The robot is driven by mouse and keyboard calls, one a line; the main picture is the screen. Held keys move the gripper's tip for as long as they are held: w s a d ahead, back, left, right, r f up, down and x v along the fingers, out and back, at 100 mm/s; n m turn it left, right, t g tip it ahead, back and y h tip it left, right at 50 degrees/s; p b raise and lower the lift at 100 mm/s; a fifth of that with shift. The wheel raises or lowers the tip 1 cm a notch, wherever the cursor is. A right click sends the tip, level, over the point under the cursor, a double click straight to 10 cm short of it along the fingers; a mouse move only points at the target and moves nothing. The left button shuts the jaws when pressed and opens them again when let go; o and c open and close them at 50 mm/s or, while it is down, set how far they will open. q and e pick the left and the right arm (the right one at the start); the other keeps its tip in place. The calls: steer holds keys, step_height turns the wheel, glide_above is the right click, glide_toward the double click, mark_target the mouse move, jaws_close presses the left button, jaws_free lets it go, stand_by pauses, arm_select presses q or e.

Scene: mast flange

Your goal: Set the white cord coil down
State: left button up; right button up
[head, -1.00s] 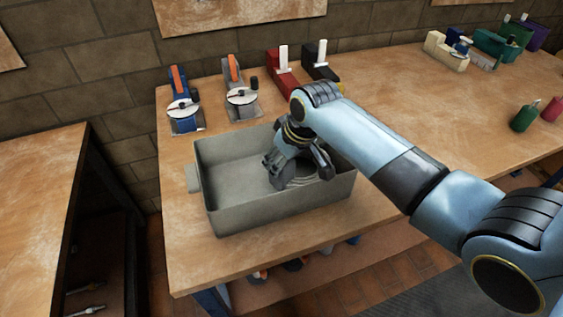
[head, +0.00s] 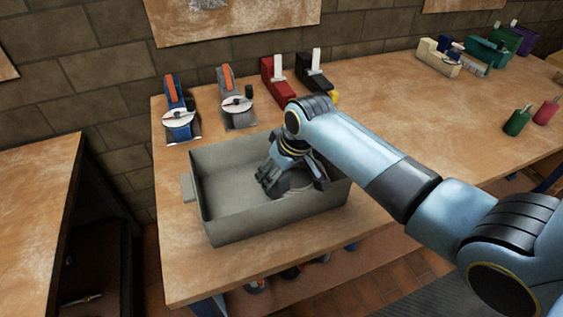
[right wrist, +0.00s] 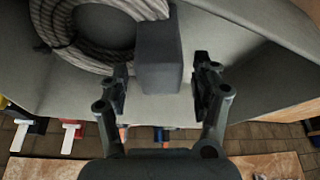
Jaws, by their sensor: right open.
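The white cord coil (right wrist: 95,30) shows greyish and speckled at the upper left of the right wrist view. It lies in the grey bin (head: 225,225), apparently on the floor of it. A dark grey block (right wrist: 158,50) sits at the coil's edge, between my open fingers and apart from both. In the head view the coil (head: 300,181) is mostly hidden by my right gripper (head: 296,187), which reaches down into the right half of the bin. My left gripper is not in view.
The bin stands on a wooden table (head: 400,130), with its left half empty. Behind it are a blue tool (head: 178,100), a grey one (head: 232,95), a red one (head: 276,80) and a black one (head: 312,72). Bottles (head: 517,120) stand far right.

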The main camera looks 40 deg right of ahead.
steer(key=v, duration=1.1)
steer(key=shift+s+r+p, duration=0.2)
steer(key=shift+r+p, duration=0.1)
steer(key=shift+r, duration=0.05)
steer(key=s+r+h, duration=0.1)
steer(key=s+r, duration=0.1)
steer(key=s, duration=0.8)
steer(key=s+r, duration=0.2)
steer(key=s, duration=0.8)
step_height(320, 180, down, 37)
steer(key=s+d+m+g+b, duration=0.1)
steer(key=s+d+g+b, duration=0.1)
steer(key=b, duration=0.8)
steer(key=s+f+b, duration=0.4)
steer(key=s+f, duration=0.5)
steer(key=f, duration=0.2)
steer(key=s+f+g+b, duration=0.1)
steer(key=s+f+b, duration=0.2)
steer(key=s+f, duration=0.6)
step_height(320, 180, down, 3)
steer(key=shift+s+d+r+b, duration=0.1)
steer(key=shift+s+d+b, duration=0.25)
steer(key=shift+d, duration=0.1)
